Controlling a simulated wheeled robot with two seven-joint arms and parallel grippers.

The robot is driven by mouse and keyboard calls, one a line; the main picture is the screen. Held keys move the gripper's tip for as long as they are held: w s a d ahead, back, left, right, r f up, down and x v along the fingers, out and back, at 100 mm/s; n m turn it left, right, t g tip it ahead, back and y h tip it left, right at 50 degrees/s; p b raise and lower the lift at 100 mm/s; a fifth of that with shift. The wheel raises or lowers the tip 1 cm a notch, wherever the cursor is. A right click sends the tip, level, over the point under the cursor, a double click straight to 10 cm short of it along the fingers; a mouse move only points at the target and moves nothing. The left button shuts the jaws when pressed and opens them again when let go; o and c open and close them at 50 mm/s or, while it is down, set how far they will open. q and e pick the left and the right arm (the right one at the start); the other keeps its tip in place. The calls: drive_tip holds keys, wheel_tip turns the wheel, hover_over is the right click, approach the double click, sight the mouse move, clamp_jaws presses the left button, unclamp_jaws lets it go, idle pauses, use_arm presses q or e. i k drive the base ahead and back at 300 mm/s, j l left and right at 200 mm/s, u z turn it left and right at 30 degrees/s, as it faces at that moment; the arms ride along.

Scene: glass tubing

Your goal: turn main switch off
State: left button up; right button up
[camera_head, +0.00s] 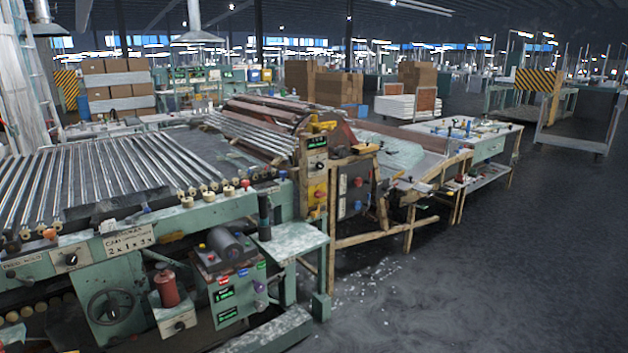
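Neither of my grippers is in view. I cannot read a label that marks the main switch. A tall control panel (317,185) with a green display and red and yellow parts stands at the middle of the machine. A dark box (352,190) with a red knob (358,182) is just right of it. A green control box (232,290) with lit displays, small buttons and a purple knob (259,286) is at the lower front. A rotary knob (71,259) sits on the left front panel, and another (179,326) lies below the red bottle. Switch positions are too small to tell.
The long green machine (180,245) carries rows of glass tubes (95,180). A handwheel (110,306) and a red bottle (167,287) are on its front. A small green side table (291,240) juts out. The grey floor (480,270) at the right is open, with scattered bits near the machine.

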sight(318, 194)
drive_tip(key=i+l+u, duration=0.1)
drive_tip(key=i, duration=0.4)
drive_tip(key=i+l+u, duration=0.1)
drive_tip(key=i, duration=0.35)
drive_tip(key=i+l+u, duration=0.1)
drive_tip(key=i, duration=0.4)
drive_tip(key=i+l+u, duration=0.1)
drive_tip(key=i+l, duration=0.2)
drive_tip(key=i, duration=0.15)
